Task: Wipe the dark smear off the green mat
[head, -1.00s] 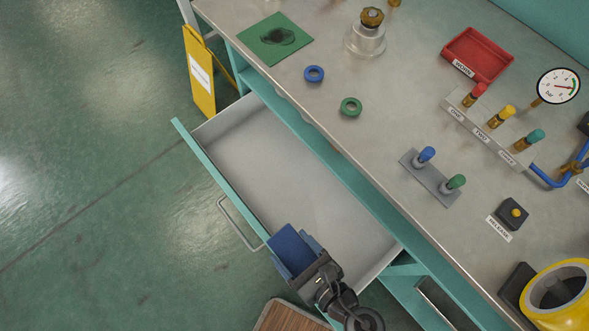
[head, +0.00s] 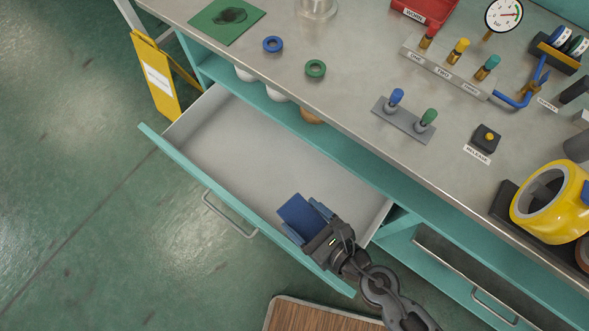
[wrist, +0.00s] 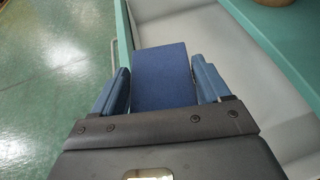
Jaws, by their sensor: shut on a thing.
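The green mat (head: 203,22) lies on the far left end of the steel worktop, with a dark smear (head: 230,15) on it. My gripper (head: 306,220) is above the right part of the open drawer, well apart from the mat. It is shut on a flat blue pad (head: 297,213), which also shows between the two blue fingers in the wrist view (wrist: 162,75). The pad sticks out past the fingertips. Its underside is hidden.
The open drawer (head: 240,150) looks empty and juts out below the worktop. A yellow sign (head: 156,75) stands at the left.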

